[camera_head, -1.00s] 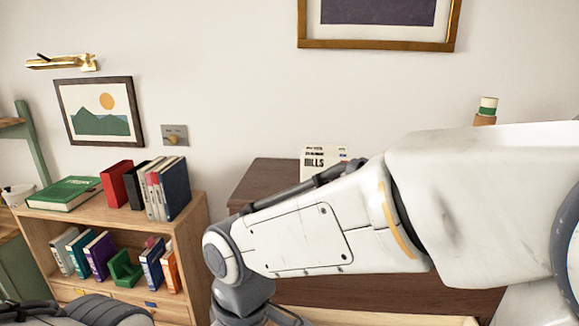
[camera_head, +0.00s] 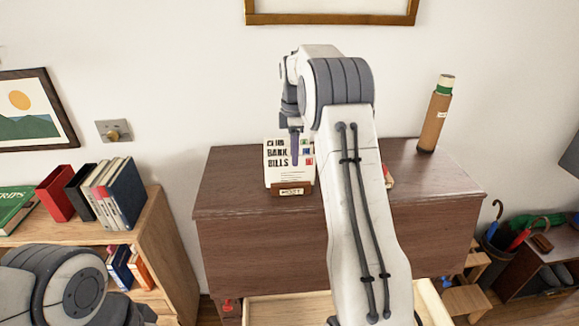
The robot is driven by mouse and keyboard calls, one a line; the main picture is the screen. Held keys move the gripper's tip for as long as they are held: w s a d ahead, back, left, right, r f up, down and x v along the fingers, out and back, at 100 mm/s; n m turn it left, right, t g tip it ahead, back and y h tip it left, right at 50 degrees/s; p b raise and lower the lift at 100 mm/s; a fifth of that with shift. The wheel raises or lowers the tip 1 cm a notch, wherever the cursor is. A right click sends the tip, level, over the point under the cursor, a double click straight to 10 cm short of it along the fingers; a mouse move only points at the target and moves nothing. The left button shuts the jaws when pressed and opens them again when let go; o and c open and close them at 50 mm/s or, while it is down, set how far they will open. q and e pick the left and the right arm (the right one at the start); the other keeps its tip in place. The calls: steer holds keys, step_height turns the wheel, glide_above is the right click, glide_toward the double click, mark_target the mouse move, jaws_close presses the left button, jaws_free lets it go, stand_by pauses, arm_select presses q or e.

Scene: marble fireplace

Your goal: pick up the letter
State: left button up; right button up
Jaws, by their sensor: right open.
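A white letter (camera_head: 278,168) with dark printed words, among them "BANK" and "BILLS", stands upright in a small brown holder (camera_head: 289,191) on the dark wooden cabinet (camera_head: 440,176). A second paper with red and blue marks (camera_head: 307,155) shows at its right. My right gripper (camera_head: 295,152) points down at the letters, open, with a dark finger in front of the upper right part of the letter. I cannot tell whether it touches the paper. My right forearm hides the middle of the cabinet. My left arm shows at the lower left; its gripper is out of the picture.
A brown tube with a green band (camera_head: 434,118) stands at the cabinet's back right. A bookcase (camera_head: 165,232) with several books is at the left. An open drawer (camera_head: 275,310) juts out below the cabinet top. Umbrellas (camera_head: 517,236) stand at the right.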

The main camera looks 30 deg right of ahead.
mark_target(290, 174)
steer(key=shift+w+a+f, duration=0.1)
steer(key=shift+a+f, duration=0.05)
steer(key=shift+f, duration=0.35)
steer(key=shift+w+a+f, duration=0.1)
steer(key=shift+f, duration=0.35)
steer(key=f+p, duration=0.2)
steer(key=f, duration=0.1)
steer(key=f+p, duration=0.1)
steer(key=shift+w+a+f, duration=0.1)
steer(key=shift+w+f, duration=0.2)
steer(key=shift+f, duration=0.5)
steer(key=shift+s+f, duration=0.1)
jaws_close()
